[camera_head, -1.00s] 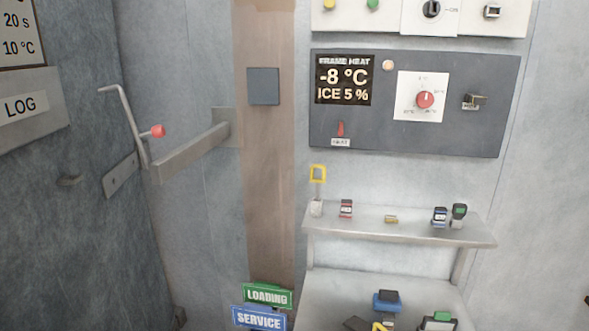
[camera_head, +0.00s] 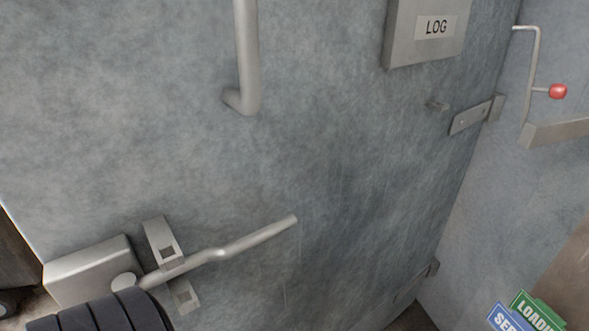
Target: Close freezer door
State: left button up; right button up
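The freezer door (camera_head: 330,130) is a large grey, mottled metal panel that fills most of the view. It meets the lighter wall at the right in a corner, at an angle to it. A vertical bar handle (camera_head: 247,60) is at the top centre. A long lever handle (camera_head: 235,246) slants up to the right at the lower left, beside a latch box (camera_head: 90,270). The door's free edge shows at the far left with a dark gap beyond. Neither gripper can be made out.
A grey LOG box (camera_head: 425,35) is fixed high on the door. A bent rod with a red knob (camera_head: 557,91) and a metal bar (camera_head: 560,131) stick out at the right wall. Blue (camera_head: 508,318) and green (camera_head: 535,312) signs stand at the lower right.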

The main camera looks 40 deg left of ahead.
aim_at(139, 137)
jog(key=u, duration=0.9)
